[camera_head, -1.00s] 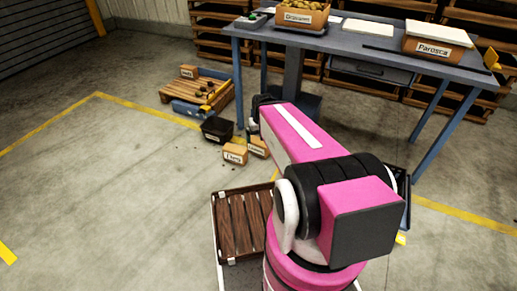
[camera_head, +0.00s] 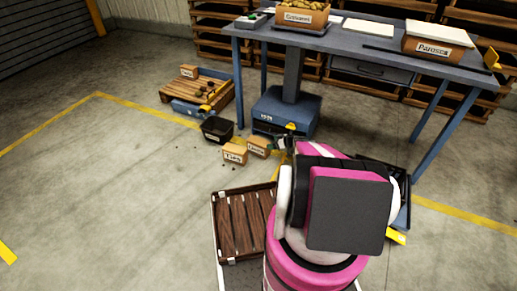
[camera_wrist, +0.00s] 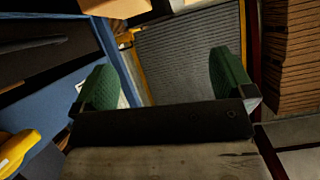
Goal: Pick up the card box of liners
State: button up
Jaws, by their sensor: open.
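Two small card boxes stand side by side on the floor in the head view. The right box (camera_head: 259,145) has a label that looks like "Liners", though it is too small to read surely. The left box (camera_head: 235,152) has a shorter label that looks like "Ties". My gripper (camera_wrist: 165,82) is open in the wrist view, its two green fingers wide apart with nothing held between them. In the head view its end is mostly hidden by my pink arm, just right of the right box in the picture. I cannot tell its height.
A black bin (camera_head: 217,130) stands behind the boxes. A wooden pallet (camera_head: 195,92) lies farther left. A blue machine base (camera_head: 287,110) and blue table (camera_head: 365,48) stand behind. A slatted wooden crate (camera_head: 241,226) is in front. Floor to the left is clear.

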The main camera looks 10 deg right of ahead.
jog(key=t, duration=0.1)
send_near(264, 143)
jog(key=x, duration=0.9)
jog(key=shift+w+a+f, duration=0.15)
jog(key=shift+w+a, duration=0.1)
jog(key=shift+t, duration=0.3)
jog(key=c, duration=1.4)
